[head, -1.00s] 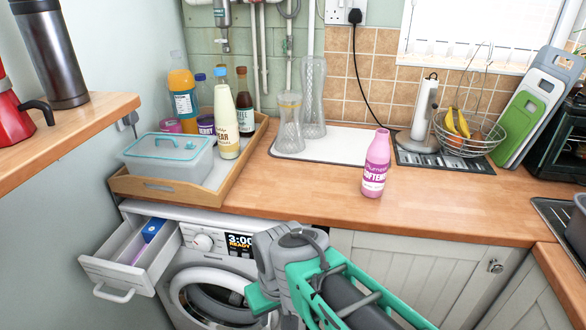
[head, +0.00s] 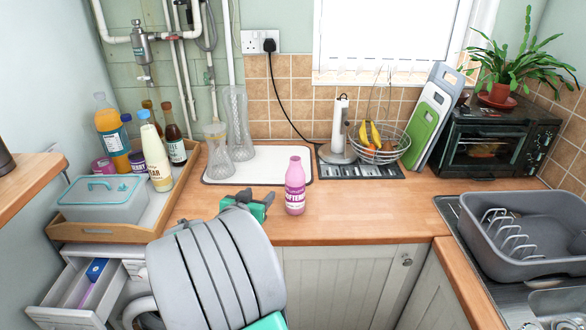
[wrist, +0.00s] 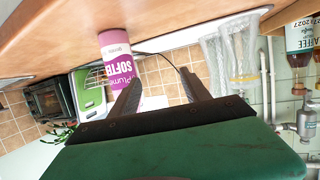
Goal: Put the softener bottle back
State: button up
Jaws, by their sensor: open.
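The softener bottle (head: 295,187) is pink with a white-and-purple label. It stands upright on the wooden counter (head: 340,222), in front of the right end of a white mat. My gripper (head: 250,203) is just left of the bottle at counter height in the head view, largely hidden by my arm. In the wrist view, which is turned over, the bottle (wrist: 118,55) is upside down at upper left. There the two dark fingers of my gripper (wrist: 162,78) are spread with nothing between them, and the bottle shows beyond the left finger.
A wooden tray (head: 188,196) at left holds several bottles and a lidded box (head: 100,198). Glass vases (head: 238,120) stand on the white mat (head: 270,172). A drawer (head: 75,295) is open below the tray. A fruit basket (head: 385,148) and paper towel holder stand behind right. Counter right of the bottle is clear.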

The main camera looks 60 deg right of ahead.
aim_at(297, 159)
jog(key=s+d+r+h, duration=0.2)
jog(key=s+d+r, duration=0.1)
jog(key=s+d+r+m+g+h+p, duration=0.1)
jog(key=s+d+r, duration=0.2)
jog(key=r, duration=0.1)
jog(key=shift+s+d+m+g+h+p, duration=0.2)
jog(key=shift+d+m+g+h+p, duration=0.1)
jog(key=shift+d+h, duration=0.1)
jog(key=d+p, duration=0.1)
jog(key=d, duration=0.2)
jog(key=d+p, duration=0.2)
jog(key=d, duration=0.2)
jog(key=shift+w+d+f, duration=0.1)
jog(key=shift+w+f, duration=0.05)
jog(key=shift+w, duration=0.05)
jog(key=shift+c, duration=0.2)
grip_shut()
